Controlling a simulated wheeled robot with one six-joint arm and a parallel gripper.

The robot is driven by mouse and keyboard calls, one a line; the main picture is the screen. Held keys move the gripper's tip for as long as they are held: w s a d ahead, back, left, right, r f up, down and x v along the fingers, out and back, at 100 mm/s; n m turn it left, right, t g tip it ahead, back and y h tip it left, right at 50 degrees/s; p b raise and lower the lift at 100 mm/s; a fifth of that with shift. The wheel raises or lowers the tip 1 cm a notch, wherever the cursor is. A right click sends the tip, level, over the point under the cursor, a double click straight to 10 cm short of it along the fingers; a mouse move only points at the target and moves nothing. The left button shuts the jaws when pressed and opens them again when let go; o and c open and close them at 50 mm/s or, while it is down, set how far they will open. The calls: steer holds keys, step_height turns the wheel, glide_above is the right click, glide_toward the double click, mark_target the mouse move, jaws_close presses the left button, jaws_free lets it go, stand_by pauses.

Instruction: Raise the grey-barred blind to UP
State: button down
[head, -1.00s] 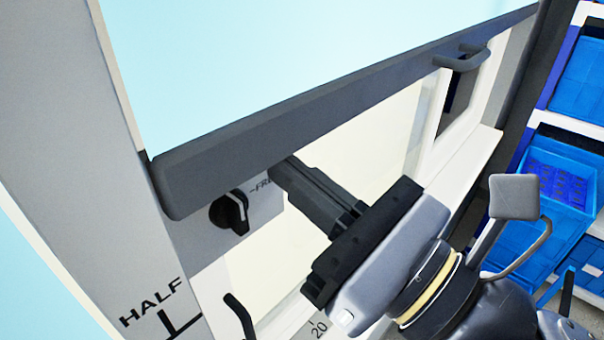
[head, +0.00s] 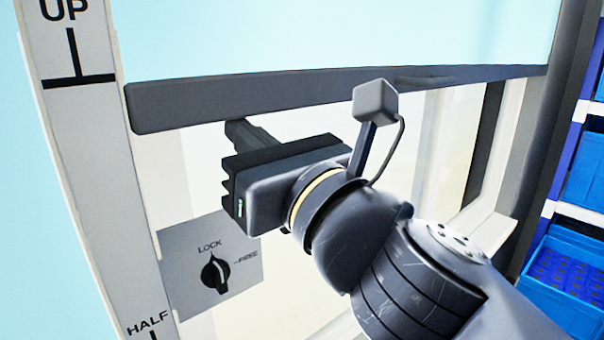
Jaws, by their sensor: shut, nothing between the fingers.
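The light-blue blind (head: 330,35) ends in a dark grey bottom bar (head: 320,93), which tilts slightly up to the right. The bar's left end is beside the white scale post (head: 80,150), a little below the line of the UP mark (head: 78,80). The HALF mark (head: 148,324) is well below it. My gripper (head: 237,126) is shut and empty, with its fingertips against or just under the bar's lower edge, left of the middle. Exact contact is hard to see. A handle (head: 428,82) is on the bar at right.
A plate below the bar has a black knob (head: 214,273) with LOCK and FREE labels; I cannot tell its exact setting. Pale window space (head: 390,125) lies under the bar. Blue bins (head: 572,275) stand on shelves at the right.

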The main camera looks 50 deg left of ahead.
steer(key=shift+a+r+p, duration=0.1)
steer(key=shift+r+p, duration=1.05)
steer(key=shift+r, duration=0.9)
steer(key=shift+r, duration=0.1)
steer(key=b, duration=0.5)
glide_toward(240, 91)
steer(key=f, duration=0.4)
steer(key=shift+d+f, duration=0.35)
steer(key=shift+f, duration=0.05)
